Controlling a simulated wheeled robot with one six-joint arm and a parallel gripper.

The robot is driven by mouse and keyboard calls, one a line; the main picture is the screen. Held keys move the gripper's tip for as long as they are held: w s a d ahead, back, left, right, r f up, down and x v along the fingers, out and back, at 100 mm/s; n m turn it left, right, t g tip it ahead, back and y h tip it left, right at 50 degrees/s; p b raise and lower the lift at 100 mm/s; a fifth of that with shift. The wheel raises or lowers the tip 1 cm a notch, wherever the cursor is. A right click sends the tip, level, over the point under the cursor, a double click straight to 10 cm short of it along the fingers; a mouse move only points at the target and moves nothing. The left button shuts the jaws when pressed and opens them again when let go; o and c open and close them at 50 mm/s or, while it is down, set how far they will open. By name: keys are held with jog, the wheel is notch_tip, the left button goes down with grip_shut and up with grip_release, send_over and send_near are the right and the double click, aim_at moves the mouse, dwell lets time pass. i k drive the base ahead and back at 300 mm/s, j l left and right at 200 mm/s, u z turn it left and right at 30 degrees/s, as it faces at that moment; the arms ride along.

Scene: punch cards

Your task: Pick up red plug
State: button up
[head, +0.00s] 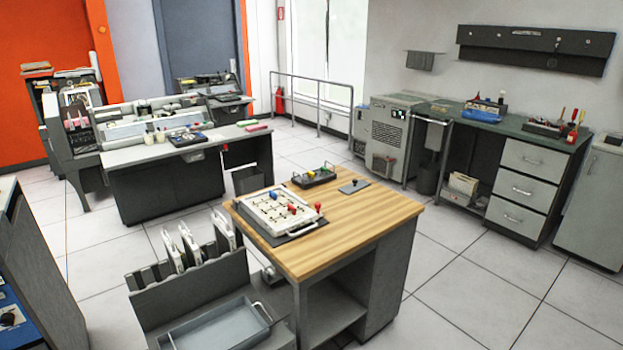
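A small red plug (291,210) stands on the white plugboard panel (262,214) on the wood-topped table. A second small red piece (317,207) sits at the panel's right edge. A blue plug (273,195) stands near the panel's far side. Whether the red pieces are seated in holes is too small to tell. My gripper is not in view.
The wooden tabletop (355,225) is clear at its front and right. A dark tray (313,178) with small coloured pieces and a flat dark plate (353,187) lie behind the panel. A rack (180,285) with upright panels stands at the table's left. Tiled floor is open at right.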

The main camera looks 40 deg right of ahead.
aim_at(289, 208)
jog(key=i+l, duration=0.2)
jog(key=l, duration=0.15)
jog(key=i+l+u, duration=0.15)
jog(key=l, duration=0.2)
jog(key=i+l, duration=0.2)
jog(key=l, duration=0.15)
jog(key=i+l+u, duration=0.1)
jog(key=l, duration=0.25)
jog(key=i+l+u, duration=0.1)
jog(key=l, duration=0.3)
jog(key=i+l, duration=0.2)
jog(key=l, duration=0.2)
jog(key=i+l+u, duration=0.15)
jog(key=l, duration=0.2)
